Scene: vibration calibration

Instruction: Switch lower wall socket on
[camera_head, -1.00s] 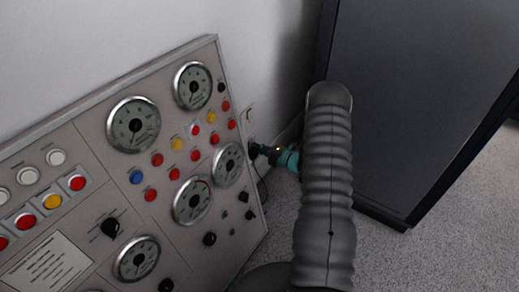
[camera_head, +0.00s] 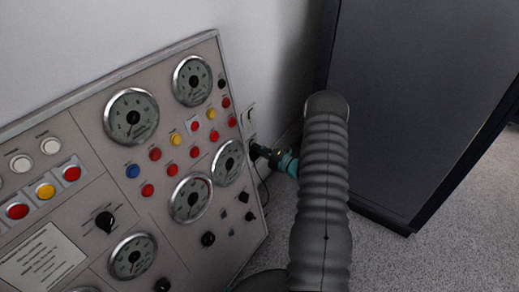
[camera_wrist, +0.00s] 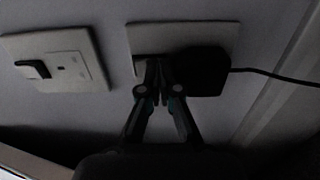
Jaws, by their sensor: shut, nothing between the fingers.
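The lower wall socket is the right-hand white plate (camera_wrist: 180,32) in the wrist view. A black plug (camera_wrist: 205,72) with a cable sits on it. My gripper (camera_wrist: 158,63) is shut and empty, its tips at the plate's lower left beside the plug. The tips hide part of a dark piece there, so I cannot tell the switch's position or whether they touch it. In the head view, my gripper (camera_head: 258,151) is at the wall just right of the instrument panel, and the lower socket is mostly hidden.
The other wall socket (camera_wrist: 75,62), with a dark switch, is on the left in the wrist view. A panel (camera_head: 75,150) with gauges and buttons stands close to my gripper's left. A dark cabinet (camera_head: 420,100) stands to the right. The plug's cable (camera_wrist: 275,76) runs right.

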